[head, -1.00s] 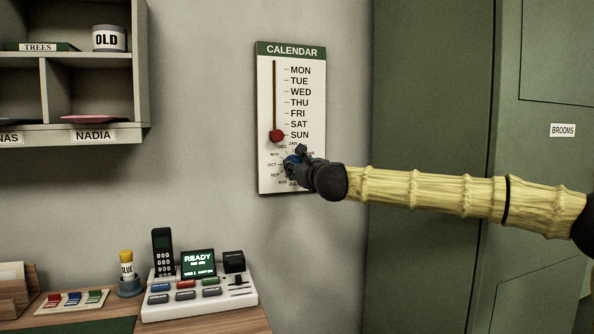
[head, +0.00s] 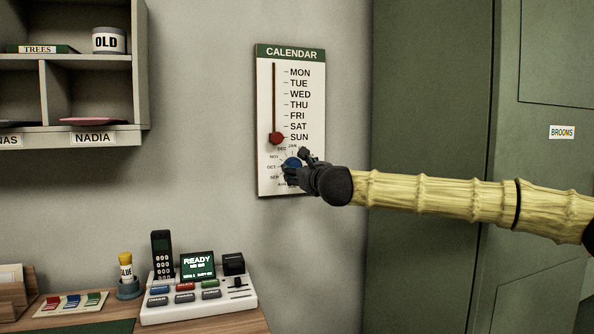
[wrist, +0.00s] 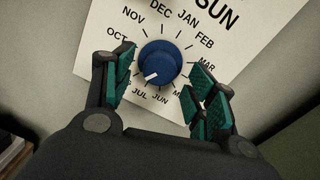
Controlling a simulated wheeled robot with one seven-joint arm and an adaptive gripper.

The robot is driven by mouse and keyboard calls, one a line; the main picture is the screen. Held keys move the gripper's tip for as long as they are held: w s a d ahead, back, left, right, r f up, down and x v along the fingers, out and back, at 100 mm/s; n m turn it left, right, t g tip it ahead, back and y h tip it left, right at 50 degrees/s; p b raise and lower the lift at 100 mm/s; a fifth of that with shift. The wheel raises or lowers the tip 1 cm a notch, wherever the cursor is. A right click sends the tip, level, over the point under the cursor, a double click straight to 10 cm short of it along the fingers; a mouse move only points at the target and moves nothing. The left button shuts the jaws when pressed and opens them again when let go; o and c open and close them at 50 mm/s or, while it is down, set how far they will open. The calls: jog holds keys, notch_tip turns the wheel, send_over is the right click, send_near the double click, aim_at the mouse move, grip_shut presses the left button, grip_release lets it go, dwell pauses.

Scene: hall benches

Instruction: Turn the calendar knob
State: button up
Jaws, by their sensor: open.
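The calendar knob (head: 292,162) is a blue round dial with a white mark, low on the white calendar board (head: 264,176). In the wrist view the knob (wrist: 160,60) sits inside a ring of month names, its white mark pointing down and left, toward JUL or the partly hidden label beside it. My gripper (head: 296,164) is in front of the knob. In the wrist view my gripper (wrist: 163,68) is open, with one green-padded finger on each side of the knob and gaps visible between pads and knob. The fingers hide some month labels.
A red slider ball (head: 277,138) sits at SUN, just above the dial. Below stands a desk with a button console (head: 200,305), a phone (head: 161,255) and a glue bottle (head: 126,268). Wall shelves (head: 145,65) are at left, a green cabinet (head: 430,110) at right.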

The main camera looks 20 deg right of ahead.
jog(key=s, duration=1)
jog(key=shift+d, duration=0.45)
jog(key=shift+f, duration=0.1)
